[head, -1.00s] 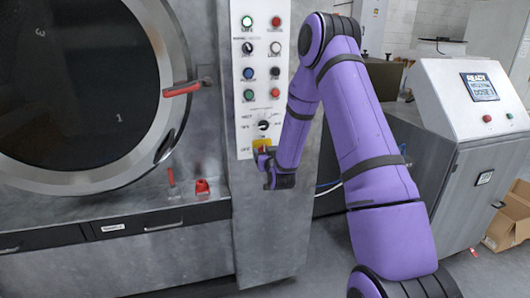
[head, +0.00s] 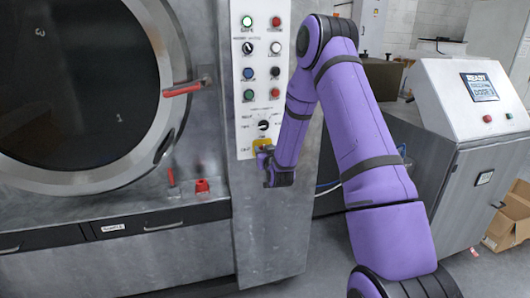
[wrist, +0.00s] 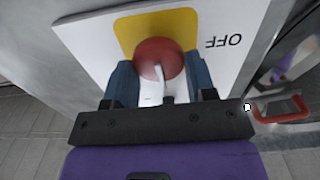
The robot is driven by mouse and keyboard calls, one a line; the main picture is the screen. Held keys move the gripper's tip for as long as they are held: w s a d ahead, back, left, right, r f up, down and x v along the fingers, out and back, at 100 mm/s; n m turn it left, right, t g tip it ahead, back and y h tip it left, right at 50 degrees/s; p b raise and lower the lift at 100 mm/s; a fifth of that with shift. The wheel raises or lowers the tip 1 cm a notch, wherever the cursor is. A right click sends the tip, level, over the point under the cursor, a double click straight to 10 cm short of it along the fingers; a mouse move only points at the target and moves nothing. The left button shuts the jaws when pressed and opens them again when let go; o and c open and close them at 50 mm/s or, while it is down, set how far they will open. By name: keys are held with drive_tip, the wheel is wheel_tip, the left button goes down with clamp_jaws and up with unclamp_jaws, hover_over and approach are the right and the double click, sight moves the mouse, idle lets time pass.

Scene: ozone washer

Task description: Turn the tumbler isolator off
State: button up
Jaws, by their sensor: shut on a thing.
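The tumbler isolator is a round red knob (wrist: 158,57) on a yellow plate (wrist: 128,33), with the word OFF printed beside it in the wrist view. In the head view its yellow plate (head: 262,143) sits at the bottom of the white control panel, and my gripper mostly covers the knob. My gripper (wrist: 160,75) has one blue-grey finger on each side of the knob and is shut on it. A pale tab on the knob lies between the fingers. In the head view my gripper (head: 265,157) is up against the panel's lower end.
The white panel (head: 245,110) has several coloured buttons and a black dial (head: 264,125) above the isolator. The big round door (head: 75,85) with a red handle (head: 182,89) is to the left. A grey console (head: 450,140) stands at the right.

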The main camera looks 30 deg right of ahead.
drive_tip(key=shift+w+a+f+n, duration=0.1)
drive_tip(key=shift+f+n, duration=0.05)
drive_tip(key=shift+n, duration=2.75)
drive_tip(key=shift+s+a+f+n, duration=0.1)
drive_tip(key=shift+a+n, duration=0.05)
drive_tip(key=shift+n, duration=2.75)
drive_tip(key=shift+w+a+f+n, duration=0.1)
drive_tip(key=shift+f+n, duration=0.05)
drive_tip(key=shift+n, duration=2.75)
drive_tip(key=o, duration=0.9)
drive_tip(key=shift+c, duration=0.2)
drive_tip(key=v, duration=1)
drive_tip(key=shift+s, duration=0.4)
